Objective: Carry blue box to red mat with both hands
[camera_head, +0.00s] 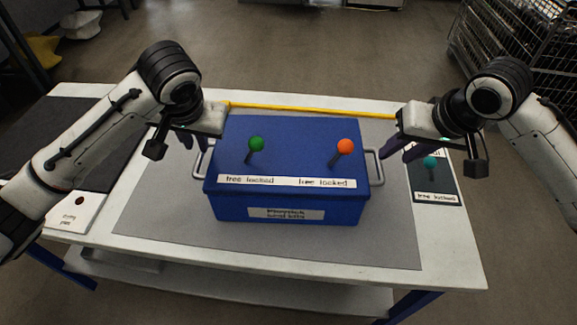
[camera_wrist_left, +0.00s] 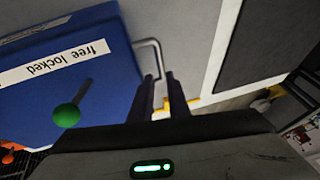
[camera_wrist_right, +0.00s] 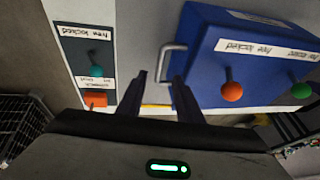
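The blue box (camera_head: 288,155) stands on a grey mat on the table, with a metal handle on each side. Its lid has a green-knobbed lever (camera_head: 256,144) and an orange-knobbed lever (camera_head: 345,147), both above "free locked" labels. My left gripper (camera_head: 190,141) is at the left handle (camera_head: 202,158); in the left wrist view its fingers (camera_wrist_left: 162,76) are partly apart, with the handle's end between the tips. My right gripper (camera_head: 393,152) is at the right handle (camera_head: 374,167); its fingers (camera_wrist_right: 160,76) are wide apart around the handle's end. No red mat shows.
The grey mat (camera_head: 160,205) covers the middle of the white table. A dark panel with a teal knob (camera_head: 430,162) lies on the right, and a dark surface is on the left. A yellow strip (camera_head: 310,110) runs behind the box. A wire rack (camera_head: 515,50) stands back right.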

